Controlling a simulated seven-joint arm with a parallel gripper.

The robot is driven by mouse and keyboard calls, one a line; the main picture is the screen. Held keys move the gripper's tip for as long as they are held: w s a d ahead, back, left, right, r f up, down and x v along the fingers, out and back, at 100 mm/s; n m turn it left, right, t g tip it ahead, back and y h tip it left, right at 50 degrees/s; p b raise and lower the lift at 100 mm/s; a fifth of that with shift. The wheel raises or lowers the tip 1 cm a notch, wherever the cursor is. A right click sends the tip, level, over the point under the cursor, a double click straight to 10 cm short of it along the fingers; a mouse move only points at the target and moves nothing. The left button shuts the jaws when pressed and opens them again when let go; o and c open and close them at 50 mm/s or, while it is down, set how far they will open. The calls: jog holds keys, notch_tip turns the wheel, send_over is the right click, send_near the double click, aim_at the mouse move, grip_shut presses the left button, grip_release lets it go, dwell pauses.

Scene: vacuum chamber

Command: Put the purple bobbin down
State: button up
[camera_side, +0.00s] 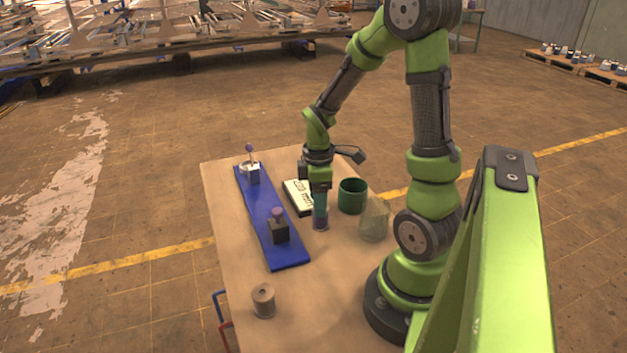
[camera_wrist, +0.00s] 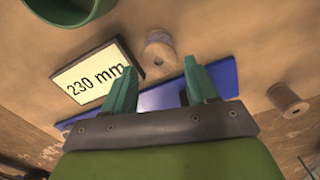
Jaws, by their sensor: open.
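My gripper (camera_side: 320,208) points down over the table, with its teal fingers low above the surface. In the wrist view the two fingers (camera_wrist: 160,78) are apart with nothing gripped between them. The purple bobbin (camera_side: 320,225) stands on the table at the fingertips in the side view, its upper part partly hidden by the fingers.
A "230 mm" sign (camera_side: 298,197) and a blue board (camera_side: 262,212) with two purple-topped fixtures lie left of my gripper. A green cup (camera_side: 352,196) and a pale faceted object (camera_side: 374,220) stand to the right. Another bobbin (camera_side: 263,300) stands near the front edge.

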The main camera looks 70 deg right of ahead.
jog(key=f, duration=0.4)
jog(key=shift+s+d+f, duration=0.1)
jog(key=shift+s+f, duration=0.1)
jog(key=shift+f, duration=0.2)
jog(key=c, duration=0.9)
